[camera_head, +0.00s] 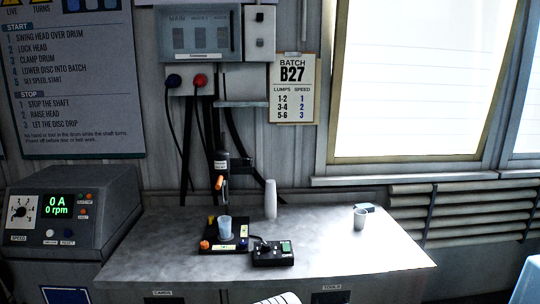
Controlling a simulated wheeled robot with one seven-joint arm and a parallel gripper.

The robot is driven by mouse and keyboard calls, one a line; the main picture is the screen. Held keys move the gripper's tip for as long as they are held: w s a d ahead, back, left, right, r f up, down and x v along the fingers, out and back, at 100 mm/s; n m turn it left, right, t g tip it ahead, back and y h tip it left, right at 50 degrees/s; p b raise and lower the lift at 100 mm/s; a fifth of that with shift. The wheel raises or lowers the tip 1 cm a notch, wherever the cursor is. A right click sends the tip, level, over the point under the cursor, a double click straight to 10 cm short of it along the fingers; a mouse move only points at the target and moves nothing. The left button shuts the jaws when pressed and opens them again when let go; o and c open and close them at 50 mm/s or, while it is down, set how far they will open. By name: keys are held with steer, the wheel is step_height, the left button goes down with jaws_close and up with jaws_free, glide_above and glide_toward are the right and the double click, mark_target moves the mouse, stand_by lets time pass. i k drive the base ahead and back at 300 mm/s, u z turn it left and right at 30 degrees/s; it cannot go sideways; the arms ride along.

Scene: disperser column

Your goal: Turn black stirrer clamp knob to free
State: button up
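A small stirrer stand (222,172) stands on the bench against the wall. Its upper part is dark, with an orange handle (218,183) in front. A dark piece (241,162) sticks out to the right of the upper part; it may be the black clamp knob, but it is too small and dark to tell, and its setting cannot be read. A clear cup (225,228) stands on the dark base of the stand. An orange knob (204,245) is at the base's front left.
A black control box (272,254) sits right of the stand base. A white bottle-like cylinder (270,199) stands behind it. A grey cup (360,218) is farther right. A console (65,225) reading 0 rpm is at left. The bench top (330,250) is clear at front right.

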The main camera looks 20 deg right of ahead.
mark_target(246, 161)
steer(key=z, duration=0.5)
steer(key=i, duration=0.85)
steer(key=z, duration=0.25)
